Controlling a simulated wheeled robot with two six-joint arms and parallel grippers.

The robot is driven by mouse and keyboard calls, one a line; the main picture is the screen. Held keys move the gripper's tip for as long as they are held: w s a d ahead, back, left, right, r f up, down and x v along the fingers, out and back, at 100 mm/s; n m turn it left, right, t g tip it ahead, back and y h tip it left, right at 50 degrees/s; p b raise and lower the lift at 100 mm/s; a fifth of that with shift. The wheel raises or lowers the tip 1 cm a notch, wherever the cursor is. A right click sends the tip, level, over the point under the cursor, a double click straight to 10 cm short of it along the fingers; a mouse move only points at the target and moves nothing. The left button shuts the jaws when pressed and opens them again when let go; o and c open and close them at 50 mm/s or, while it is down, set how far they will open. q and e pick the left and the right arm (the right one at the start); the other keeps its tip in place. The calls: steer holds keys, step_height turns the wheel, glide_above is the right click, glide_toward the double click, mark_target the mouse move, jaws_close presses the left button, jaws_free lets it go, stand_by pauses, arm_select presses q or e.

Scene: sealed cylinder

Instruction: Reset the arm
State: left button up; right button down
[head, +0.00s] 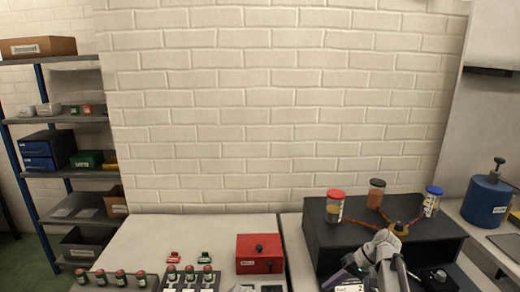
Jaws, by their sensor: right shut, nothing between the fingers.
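My right gripper (383,240) is in the lower right of the head view, in front of the black stand (325,235). It is shut and I see nothing held in it. Its white and grey arm rises from the bottom edge and hides part of the stand's front. My left gripper is not in view.
The stand bears a red-capped jar (335,206), a brown-capped jar (375,193), a blue-capped jar (431,201) and an orange-brown branched piece close behind my gripper. A red box (260,254) and several small capped vials (120,278) stand on the pale table (222,228). A blue tank (486,203) is at right; shelves stand left.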

steer(key=s+a+f+n+h, duration=0.2)
steer(key=s+a+h, duration=0.2)
steer(key=s+a, duration=0.4)
steer(key=s+a+f+n+h, duration=0.2)
steer(key=s+a+h, duration=0.3)
steer(key=s+a, duration=0.3)
steer(key=s+f, duration=0.1)
steer(key=s, duration=0.2)
steer(key=shift+s+a+g, duration=0.15)
steer(key=shift+s+g, duration=0.25)
